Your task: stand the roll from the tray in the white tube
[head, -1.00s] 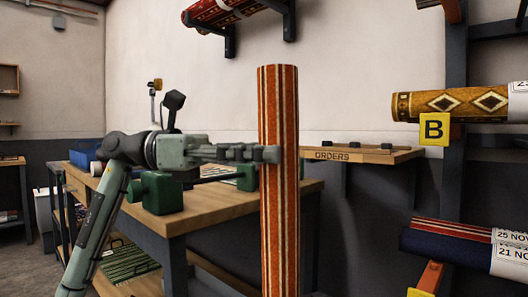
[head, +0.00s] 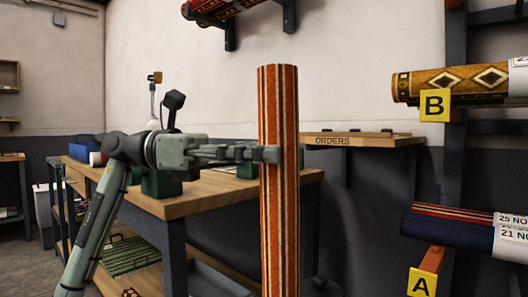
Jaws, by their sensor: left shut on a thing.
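An orange-red striped roll (head: 279,215) stands upright in the middle of the head view, its lower end cut off by the bottom edge. My left gripper (head: 268,154) comes in from the left and is shut on the roll, around its upper part. A wooden shelf or tray marked ORDERS (head: 355,140) is on the wall behind the roll; I see no roll in it. I cannot make out the white tube in this view. My right gripper is not in view.
A wooden workbench (head: 215,188) with green blocks on it stands behind the roll. Floor shows at lower left.

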